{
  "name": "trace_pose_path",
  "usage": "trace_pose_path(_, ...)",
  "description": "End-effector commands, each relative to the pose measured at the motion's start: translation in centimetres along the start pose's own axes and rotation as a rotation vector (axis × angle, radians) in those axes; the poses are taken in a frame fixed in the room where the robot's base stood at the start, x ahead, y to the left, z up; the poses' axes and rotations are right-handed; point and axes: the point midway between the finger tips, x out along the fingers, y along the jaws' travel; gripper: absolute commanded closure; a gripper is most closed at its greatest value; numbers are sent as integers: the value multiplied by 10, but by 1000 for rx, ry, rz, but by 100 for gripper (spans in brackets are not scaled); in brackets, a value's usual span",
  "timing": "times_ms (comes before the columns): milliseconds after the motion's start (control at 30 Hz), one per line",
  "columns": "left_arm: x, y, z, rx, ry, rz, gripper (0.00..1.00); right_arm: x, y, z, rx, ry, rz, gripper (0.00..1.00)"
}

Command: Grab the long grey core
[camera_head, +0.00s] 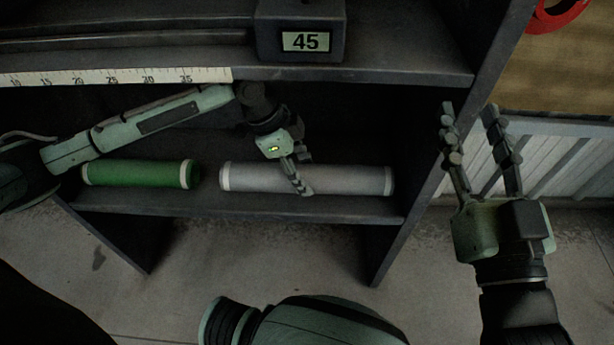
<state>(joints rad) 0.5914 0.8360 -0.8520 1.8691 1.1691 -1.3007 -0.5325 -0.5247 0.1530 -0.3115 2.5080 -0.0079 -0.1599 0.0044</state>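The long grey core (350,180) lies on its side on the lower shelf, with pale bands at both ends. My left gripper (301,178) reaches down to the middle of the core. One finger crosses the front of the core. The other finger is partly hidden at its upper back edge, so I cannot tell whether the fingers press on it. The core appears to rest on the shelf. My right gripper (468,122) is open and empty, pointing up, to the right of the shelf unit.
A shorter green core (135,173) lies left of the grey one on the lower shelf (240,205). Above is an upper shelf with a ruler strip (120,77) and a dark box showing 45 (305,41). A red ring (556,16) is at the top right.

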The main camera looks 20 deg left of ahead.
Motion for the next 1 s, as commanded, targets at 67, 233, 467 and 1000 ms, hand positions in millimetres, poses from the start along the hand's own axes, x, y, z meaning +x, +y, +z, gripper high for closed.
trace_pose_path(67,0,0,0,0,0,1,62,0,0,0,0,0,0,60)
trace_pose_path(233,0,0,0,0,0,1,83,0,0,0,0,-1,0,60)
trace_pose_path(467,-1,0,-1,0,2,-1,95,0,0,0,0,-1,0,60)
trace_pose_path(1000,-7,0,-5,-2,2,-1,95,-5,18,40,-36,-205,32,60)
